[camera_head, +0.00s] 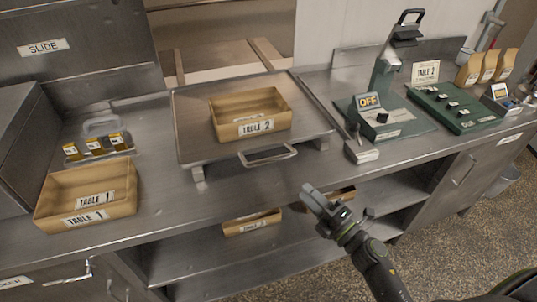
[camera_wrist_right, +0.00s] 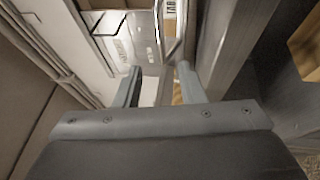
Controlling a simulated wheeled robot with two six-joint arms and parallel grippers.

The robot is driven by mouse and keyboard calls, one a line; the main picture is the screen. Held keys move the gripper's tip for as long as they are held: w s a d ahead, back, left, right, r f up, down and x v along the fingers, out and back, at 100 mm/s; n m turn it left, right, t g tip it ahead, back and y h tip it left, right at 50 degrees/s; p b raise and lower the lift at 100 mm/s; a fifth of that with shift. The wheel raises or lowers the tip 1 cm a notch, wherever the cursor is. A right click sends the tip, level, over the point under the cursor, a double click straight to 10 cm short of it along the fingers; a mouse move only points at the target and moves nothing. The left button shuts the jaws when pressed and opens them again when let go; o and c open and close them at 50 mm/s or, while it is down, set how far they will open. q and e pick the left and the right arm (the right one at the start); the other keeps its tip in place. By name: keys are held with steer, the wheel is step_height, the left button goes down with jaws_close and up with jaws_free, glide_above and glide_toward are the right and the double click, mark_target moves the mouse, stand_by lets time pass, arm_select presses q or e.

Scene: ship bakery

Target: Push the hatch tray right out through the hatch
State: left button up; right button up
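The hatch tray (camera_head: 190,145) is a flat grey metal tray on the counter, in front of the hatch opening (camera_head: 215,42) in the back wall. A bar handle (camera_head: 268,156) sticks out of its front edge. A tan crate labelled TABLE 2 (camera_head: 250,114) stands on the tray. My right gripper (camera_head: 322,205) is in front of the counter, to the right of and below the handle, apart from it. In the right wrist view its two fingers (camera_wrist_right: 159,84) are spread, with nothing held between them. My left gripper is not in view.
A tan TABLE 1 crate (camera_head: 120,190) stands at the left, near small yellow-labelled items (camera_head: 97,147). Crates (camera_head: 250,224) sit on the lower shelf.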

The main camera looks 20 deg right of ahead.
mark_target(270, 158)
steer(key=p+x, duration=0.3)
steer(key=x, duration=1.2)
steer(key=shift+f, duration=0.1)
steer(key=shift+w+a, duration=0.3)
steer(key=shift+w, duration=0.35)
steer(key=shift+c, duration=0.4)
jaws_close()
